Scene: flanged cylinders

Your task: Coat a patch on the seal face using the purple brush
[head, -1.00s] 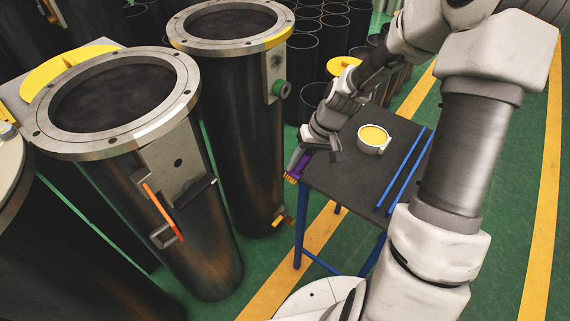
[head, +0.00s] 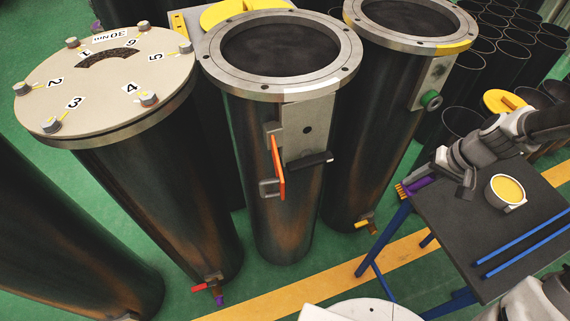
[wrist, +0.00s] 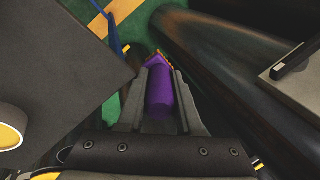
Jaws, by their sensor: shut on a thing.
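My gripper (head: 446,176) is shut on the purple brush (head: 420,185), near the left edge of the dark table. The brush's yellow bristles stick out to the left, past the fingertips. In the wrist view the purple handle (wrist: 162,92) lies between both fingers (wrist: 166,82). A white cup with a yellow filling (head: 507,189) stands on the table, right of the gripper. The middle cylinder has an open top with a grey bolt-holed flange face (head: 222,70); a paler stretch shows at its front right. The right cylinder's flange face (head: 375,25) has a yellow stretch at its front right.
A lidded cylinder (head: 105,75) with numbered bolts stands at the left. An orange handle (head: 278,167) juts from the middle cylinder, a green knob (head: 431,100) from the right one. Blue rods (head: 525,240) lie on the table (head: 450,225). Open black tubes stand behind.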

